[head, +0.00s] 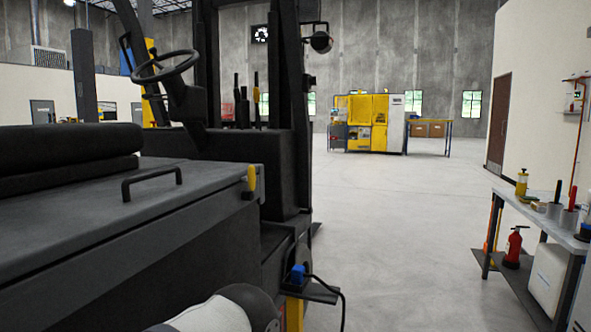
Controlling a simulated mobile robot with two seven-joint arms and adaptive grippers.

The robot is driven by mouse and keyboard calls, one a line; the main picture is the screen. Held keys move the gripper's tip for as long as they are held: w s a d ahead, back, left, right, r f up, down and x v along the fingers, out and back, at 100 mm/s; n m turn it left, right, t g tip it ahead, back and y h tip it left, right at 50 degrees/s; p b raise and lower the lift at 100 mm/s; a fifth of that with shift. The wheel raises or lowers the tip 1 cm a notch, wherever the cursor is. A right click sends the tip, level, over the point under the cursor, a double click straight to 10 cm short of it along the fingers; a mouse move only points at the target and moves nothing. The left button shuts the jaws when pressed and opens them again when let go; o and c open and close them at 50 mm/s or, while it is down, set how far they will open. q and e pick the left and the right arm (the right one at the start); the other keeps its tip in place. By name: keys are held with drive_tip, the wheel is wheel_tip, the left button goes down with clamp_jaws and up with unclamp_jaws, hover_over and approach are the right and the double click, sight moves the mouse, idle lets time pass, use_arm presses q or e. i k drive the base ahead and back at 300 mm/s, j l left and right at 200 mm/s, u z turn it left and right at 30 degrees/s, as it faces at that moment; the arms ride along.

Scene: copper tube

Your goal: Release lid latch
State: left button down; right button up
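A dark grey lid (95,210) covers the rear compartment of a forklift at the left. A black bar handle (150,180) stands on top of it. A small yellow latch (251,178) sits upright at the lid's right end, near its edge. The lid lies flat and looks closed. Whether the latch is engaged I cannot tell. A white and dark rounded part of my own arm shows at the bottom, below the lid's side. No gripper fingers show, and nothing touches the latch or the handle.
The forklift's black seat (65,160), steering wheel (165,66) and mast rise beyond the lid. A blue connector (297,274) with a black cable sits on a low bracket. The middle floor is clear.

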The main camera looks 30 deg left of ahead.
sight(251, 171)
drive_tip(key=i, duration=2.55)
drive_tip(key=i+u, duration=0.15)
drive_tip(key=i, duration=0.4)
drive_tip(key=u, duration=3.75)
